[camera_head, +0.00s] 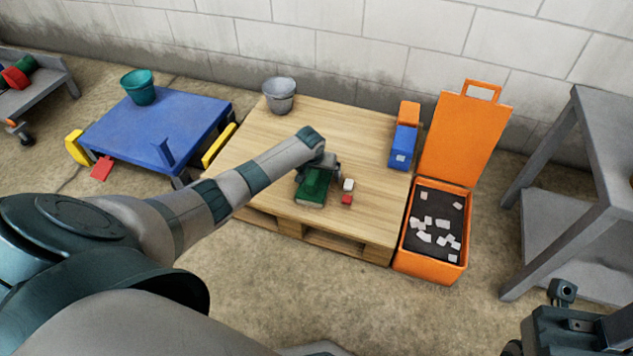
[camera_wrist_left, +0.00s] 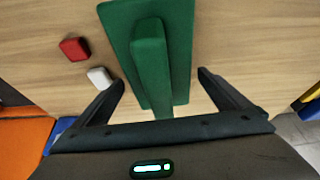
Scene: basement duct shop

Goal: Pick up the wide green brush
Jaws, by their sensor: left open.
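The wide green brush (camera_head: 312,190) lies on the wooden pallet, partly covered by my left gripper in the head view. In the left wrist view the brush (camera_wrist_left: 119,30) shows a broad flat base with a thick raised handle running toward my gripper. My left gripper (camera_head: 320,168) is over the brush's far end. In the left wrist view my left gripper (camera_wrist_left: 161,80) is open, with one finger on each side of the handle and a gap on both sides. My right gripper (camera_head: 568,322) shows only in part at the lower right; its fingers cannot be made out.
A white block (camera_head: 348,184) and a red block (camera_head: 347,200) lie just right of the brush. The pallet (camera_head: 258,150) also bears a grey bucket (camera_head: 280,95) and blue and orange boxes (camera_head: 403,147). An open orange case (camera_head: 402,262) stands right, a blue table (camera_head: 185,105) left.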

